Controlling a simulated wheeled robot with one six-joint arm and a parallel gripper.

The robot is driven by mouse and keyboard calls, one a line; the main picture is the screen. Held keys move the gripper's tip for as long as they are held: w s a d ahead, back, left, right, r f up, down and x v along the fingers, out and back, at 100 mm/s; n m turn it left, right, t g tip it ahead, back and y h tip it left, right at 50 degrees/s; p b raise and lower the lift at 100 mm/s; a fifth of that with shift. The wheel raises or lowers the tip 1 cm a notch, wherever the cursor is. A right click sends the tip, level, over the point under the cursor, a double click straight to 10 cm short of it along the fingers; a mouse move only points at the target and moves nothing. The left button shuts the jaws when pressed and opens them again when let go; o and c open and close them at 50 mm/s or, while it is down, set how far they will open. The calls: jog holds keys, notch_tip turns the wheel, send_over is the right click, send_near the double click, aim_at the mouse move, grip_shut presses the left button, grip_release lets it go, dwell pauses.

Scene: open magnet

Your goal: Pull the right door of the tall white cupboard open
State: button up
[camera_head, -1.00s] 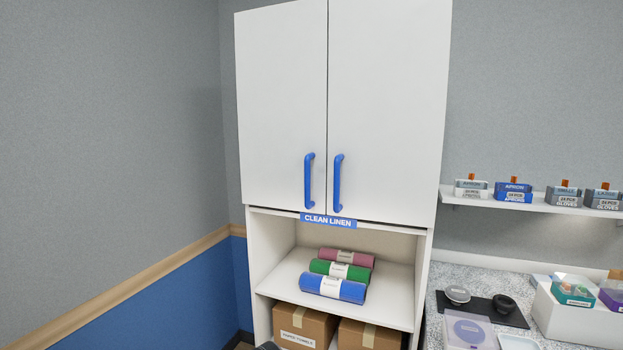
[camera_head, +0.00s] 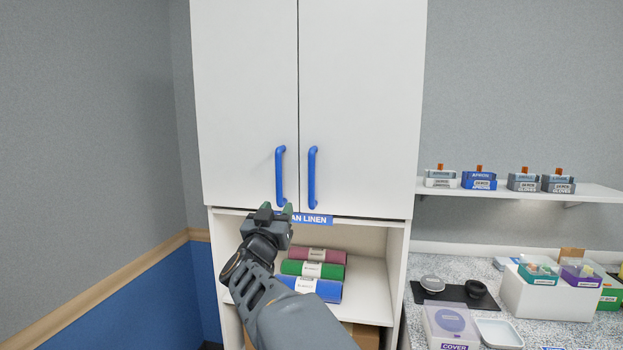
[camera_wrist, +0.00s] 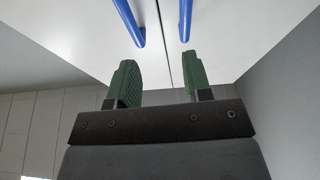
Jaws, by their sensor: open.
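The tall white cupboard has a right door (camera_head: 362,110) and a left door (camera_head: 245,100), both shut. The right door has a vertical blue handle (camera_head: 312,178) near the middle seam, and the left door has a matching blue handle (camera_head: 280,177). My gripper (camera_head: 277,208) is in front of the cupboard at the lower end of the left handle, left of the right handle. In the wrist view its green fingers (camera_wrist: 160,82) are apart with nothing between them. Both handles' ends show beyond the fingertips there, not between them.
An open shelf below the doors holds rolled pink, green and blue blankets (camera_head: 314,270). My forearm covers part of it and of the label (camera_head: 318,219). On the right are a wall shelf (camera_head: 520,190) with boxes and a speckled counter (camera_head: 415,318) with containers.

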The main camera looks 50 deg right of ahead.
aim_at(310, 177)
jog(key=d+r+g+p, duration=0.1)
jog(key=d+r, duration=0.1)
jog(key=d, duration=0.2)
jog(key=w+d+r+m+g+h+p, duration=0.1)
jog(key=d+r, duration=0.1)
jog(key=d, duration=0.3)
jog(key=w+d+r+m+g+h+p, duration=0.1)
jog(key=d+r+p, duration=0.1)
jog(key=d, duration=0.3)
jog(key=shift+w, duration=0.2)
jog(key=shift+c, duration=0.2)
grip_shut()
